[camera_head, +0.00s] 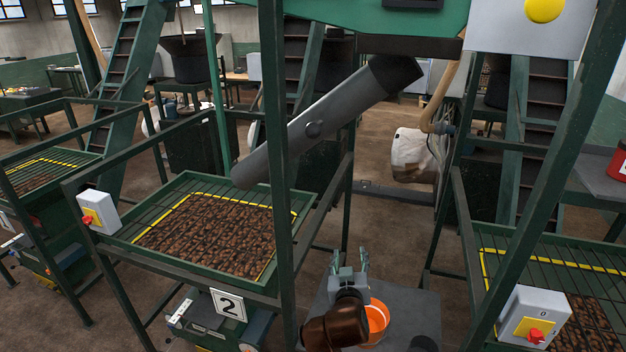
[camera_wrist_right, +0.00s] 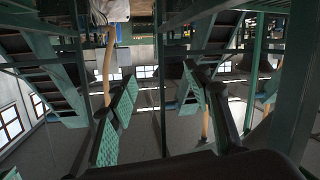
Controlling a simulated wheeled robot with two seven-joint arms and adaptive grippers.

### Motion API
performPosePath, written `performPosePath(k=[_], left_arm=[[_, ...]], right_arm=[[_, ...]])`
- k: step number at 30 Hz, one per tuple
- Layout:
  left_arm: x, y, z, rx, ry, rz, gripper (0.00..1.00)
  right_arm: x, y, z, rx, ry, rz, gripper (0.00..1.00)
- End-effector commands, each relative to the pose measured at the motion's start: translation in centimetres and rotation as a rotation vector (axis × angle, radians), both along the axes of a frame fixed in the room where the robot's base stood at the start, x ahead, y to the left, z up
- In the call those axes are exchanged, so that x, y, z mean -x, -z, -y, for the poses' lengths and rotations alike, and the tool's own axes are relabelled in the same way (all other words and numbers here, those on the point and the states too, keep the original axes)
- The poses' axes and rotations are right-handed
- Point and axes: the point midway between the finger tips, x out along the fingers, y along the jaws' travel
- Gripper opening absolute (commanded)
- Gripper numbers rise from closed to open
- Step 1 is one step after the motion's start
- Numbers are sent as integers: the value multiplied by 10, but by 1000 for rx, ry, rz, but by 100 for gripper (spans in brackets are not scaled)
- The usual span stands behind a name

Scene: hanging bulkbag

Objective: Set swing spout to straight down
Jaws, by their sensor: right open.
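The swing spout (camera_head: 318,127) is a long grey tube under the green machine body in the head view. It slants down to the left, from a dark collar at upper right to its open lower end above the tray marked 2. My left gripper is not in view.
A green frame post (camera_head: 276,180) stands in front of the spout. The tray (camera_head: 150,195) of dark lumps lies below the spout's lower end. A control box (camera_head: 538,318) is at lower right.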

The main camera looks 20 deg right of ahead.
Motion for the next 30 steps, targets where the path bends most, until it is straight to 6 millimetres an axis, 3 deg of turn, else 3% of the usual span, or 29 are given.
performPosePath(k=[1,6,9,12,15,19,30], left_arm=[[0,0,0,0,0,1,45],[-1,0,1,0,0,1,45],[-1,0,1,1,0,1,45],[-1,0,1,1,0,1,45],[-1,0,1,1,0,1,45],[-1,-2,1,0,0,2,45],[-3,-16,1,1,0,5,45]], right_arm=[[-13,-51,-18,18,-1,88,46],[-21,-193,-66,77,13,332,46],[-12,-258,-91,105,19,444,46],[-2,-302,-108,124,23,523,46],[5,-326,-118,136,26,566,46],[3,-339,-119,143,30,584,46],[-43,-361,-98,144,29,583,46]])
